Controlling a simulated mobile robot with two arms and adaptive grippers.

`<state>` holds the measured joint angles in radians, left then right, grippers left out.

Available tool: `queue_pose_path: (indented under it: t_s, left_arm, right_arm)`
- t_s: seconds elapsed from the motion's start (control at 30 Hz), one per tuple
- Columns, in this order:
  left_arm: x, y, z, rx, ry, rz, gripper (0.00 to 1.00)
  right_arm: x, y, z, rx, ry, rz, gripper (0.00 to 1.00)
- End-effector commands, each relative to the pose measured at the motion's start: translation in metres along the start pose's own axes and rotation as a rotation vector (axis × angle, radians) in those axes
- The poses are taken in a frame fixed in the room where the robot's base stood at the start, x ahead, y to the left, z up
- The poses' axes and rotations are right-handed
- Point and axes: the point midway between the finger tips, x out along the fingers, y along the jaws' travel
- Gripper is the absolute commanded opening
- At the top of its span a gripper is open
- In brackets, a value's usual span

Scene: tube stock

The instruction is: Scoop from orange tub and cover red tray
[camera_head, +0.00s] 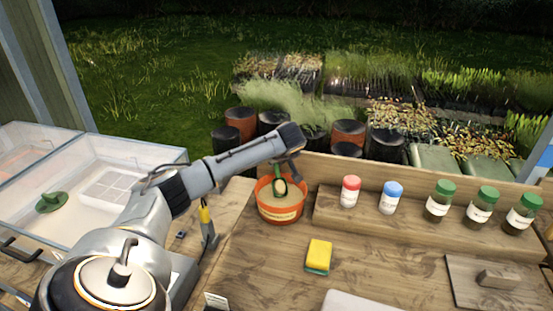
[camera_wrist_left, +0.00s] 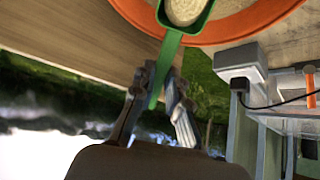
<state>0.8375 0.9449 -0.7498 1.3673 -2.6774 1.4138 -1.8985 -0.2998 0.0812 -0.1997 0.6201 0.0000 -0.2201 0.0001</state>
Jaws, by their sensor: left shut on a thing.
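The orange tub (camera_head: 281,212) stands on the wooden bench in the head view, with pale material inside and a label on its front. Its rim (camera_wrist_left: 240,28) also shows at the top of the left wrist view. My left gripper (camera_wrist_left: 160,88) is shut on the handle of a green scoop (camera_wrist_left: 172,45). The scoop's bowl holds pale granular material and appears over the tub. In the head view the left gripper (camera_head: 287,160) is above the tub, with the green scoop (camera_head: 279,179) below it. I see no red tray and no right gripper.
Red-capped (camera_head: 350,191) and blue-capped (camera_head: 390,197) jars and several green-capped jars stand on a raised shelf to the right. A yellow sponge (camera_head: 318,256) lies in front of the tub. A clear-walled box (camera_head: 150,153) stands left. A wooden lid (camera_head: 497,282) lies at right.

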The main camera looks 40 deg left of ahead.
Motion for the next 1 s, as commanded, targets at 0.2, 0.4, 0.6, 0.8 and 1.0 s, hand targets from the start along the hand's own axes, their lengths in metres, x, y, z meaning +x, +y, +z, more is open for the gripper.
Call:
queue_pose_path:
  t_s: [0.2, 0.4, 0.6, 0.8, 1.0]
  left_arm:
    - [-0.005, 0.000, -0.005, -0.001, -0.047, 0.000, 0.00]
    - [-0.007, 0.000, -0.006, -0.001, -0.089, 0.000, 0.00]
    - [-0.008, 0.000, -0.007, 0.000, -0.104, 0.000, 0.00]
    - [-0.019, 0.000, -0.018, -0.001, -0.150, -0.001, 0.00]
    - [-0.029, 0.000, -0.026, -0.002, -0.203, -0.001, 0.00]
  right_arm:
    - [-0.014, 0.001, -0.001, 0.000, 0.000, 0.000, 0.40]
    - [-0.022, 0.001, -0.002, 0.000, 0.000, 0.000, 0.40]
    - [-0.025, 0.001, -0.002, 0.000, 0.000, 0.000, 0.40]
    - [-0.042, 0.001, -0.004, 0.000, 0.000, 0.000, 0.40]
    - [-0.058, 0.001, -0.005, 0.000, 0.000, 0.000, 0.40]
